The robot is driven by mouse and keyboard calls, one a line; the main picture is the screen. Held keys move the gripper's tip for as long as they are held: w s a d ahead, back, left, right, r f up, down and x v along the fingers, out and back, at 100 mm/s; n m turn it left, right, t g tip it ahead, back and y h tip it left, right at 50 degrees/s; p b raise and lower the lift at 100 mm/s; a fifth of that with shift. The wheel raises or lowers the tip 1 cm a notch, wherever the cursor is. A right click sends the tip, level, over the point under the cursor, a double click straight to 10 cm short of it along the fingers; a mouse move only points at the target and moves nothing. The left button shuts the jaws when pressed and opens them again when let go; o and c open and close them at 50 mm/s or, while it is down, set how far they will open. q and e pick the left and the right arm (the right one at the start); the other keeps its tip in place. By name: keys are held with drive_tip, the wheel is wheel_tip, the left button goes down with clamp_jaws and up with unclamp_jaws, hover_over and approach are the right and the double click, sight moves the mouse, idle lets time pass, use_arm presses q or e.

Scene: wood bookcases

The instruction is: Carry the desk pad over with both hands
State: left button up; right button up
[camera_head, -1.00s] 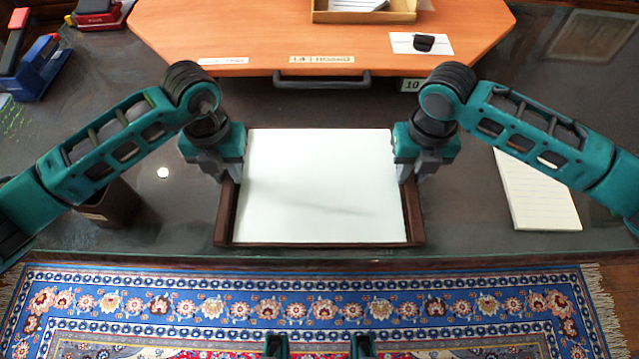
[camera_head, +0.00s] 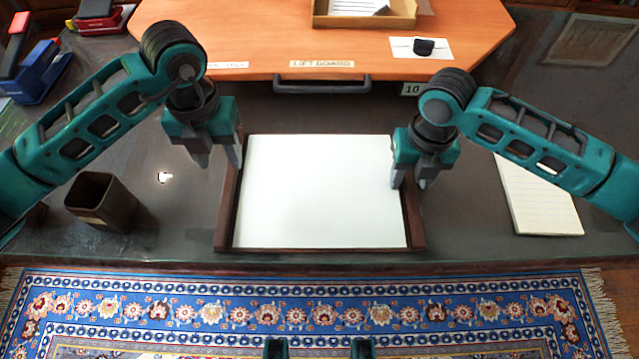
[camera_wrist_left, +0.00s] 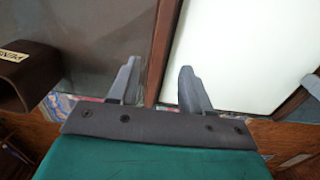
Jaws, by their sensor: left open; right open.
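The desk pad (camera_head: 318,195) is a white sheet with dark brown side rails, lying flat on the dark desk near its front edge. My left gripper (camera_head: 220,162) is open above the pad's left rail. In the left wrist view the pad (camera_wrist_left: 240,50) fills the right side, and the fingers of the left gripper (camera_wrist_left: 155,88) stand apart with the left rail between them in the picture. My right gripper (camera_head: 408,183) is open at the pad's right rail. I cannot tell whether its fingers touch the rail.
A brown pen cup (camera_head: 103,203) stands left of the pad, also in the left wrist view (camera_wrist_left: 28,75). A lined notepad (camera_head: 538,195) lies to the right. An orange raised board (camera_head: 260,40) with a handle (camera_head: 322,84) and a tray (camera_head: 364,18) is behind. A patterned rug lies in front.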

drive_tip(key=shift+r, duration=0.15)
use_arm(q)
wheel_tip(320, 180, up, 6)
drive_tip(key=shift+f, duration=0.2)
use_arm(e)
wheel_tip(320, 180, up, 12)
idle(0.7)
